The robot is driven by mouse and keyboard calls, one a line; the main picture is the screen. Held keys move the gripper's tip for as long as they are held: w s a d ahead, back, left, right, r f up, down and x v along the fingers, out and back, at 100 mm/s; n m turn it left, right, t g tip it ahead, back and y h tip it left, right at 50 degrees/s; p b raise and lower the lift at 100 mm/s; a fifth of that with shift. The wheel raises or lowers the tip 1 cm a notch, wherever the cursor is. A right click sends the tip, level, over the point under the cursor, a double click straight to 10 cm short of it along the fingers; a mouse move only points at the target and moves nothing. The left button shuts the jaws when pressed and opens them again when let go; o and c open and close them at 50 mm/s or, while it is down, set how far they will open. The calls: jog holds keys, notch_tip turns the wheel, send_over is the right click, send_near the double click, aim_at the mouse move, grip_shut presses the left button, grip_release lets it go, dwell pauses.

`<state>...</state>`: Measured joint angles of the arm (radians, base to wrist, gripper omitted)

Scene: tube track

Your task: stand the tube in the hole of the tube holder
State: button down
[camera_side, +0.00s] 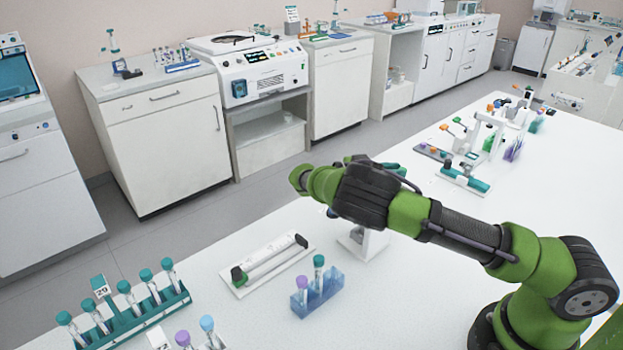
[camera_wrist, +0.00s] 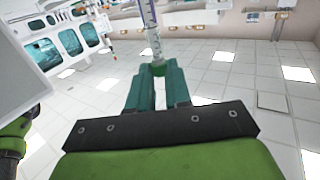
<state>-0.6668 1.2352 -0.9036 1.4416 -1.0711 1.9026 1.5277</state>
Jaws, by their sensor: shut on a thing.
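In the wrist view my gripper (camera_wrist: 157,75) has its teal fingers shut on the green cap end of a clear tube (camera_wrist: 152,42). The tube extends away from the fingertips, out past the top of the picture. In the side view my arm hides the held tube, and I cannot make out the fingers clearly. A small blue tube holder (camera_side: 318,302) stands on the white table, in front of and left of my arm. It has a purple-capped tube (camera_side: 302,288) and a teal-capped tube (camera_side: 319,268) standing in it. The held tube is not seen in any hole.
A teal rack (camera_side: 135,325) with several capped tubes stands at the lower left. A white tray with a black-ended roller (camera_side: 268,262) lies behind the blue holder. A white stand (camera_side: 362,245) is partly hidden under my arm. More lab gear (camera_side: 465,175) stands at the back right.

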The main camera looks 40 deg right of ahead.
jog(key=shift+f, duration=0.65)
dwell(1.0)
jog(key=shift+f, duration=0.35)
jog(key=shift+f, duration=0.65)
dwell(0.4)
jog(key=c, duration=1)
grip_release()
jog(key=shift+w+a, duration=0.1)
jog(key=v, duration=1.1)
jog(key=shift+w+a, duration=0.2)
jog(key=shift+a, duration=0.15)
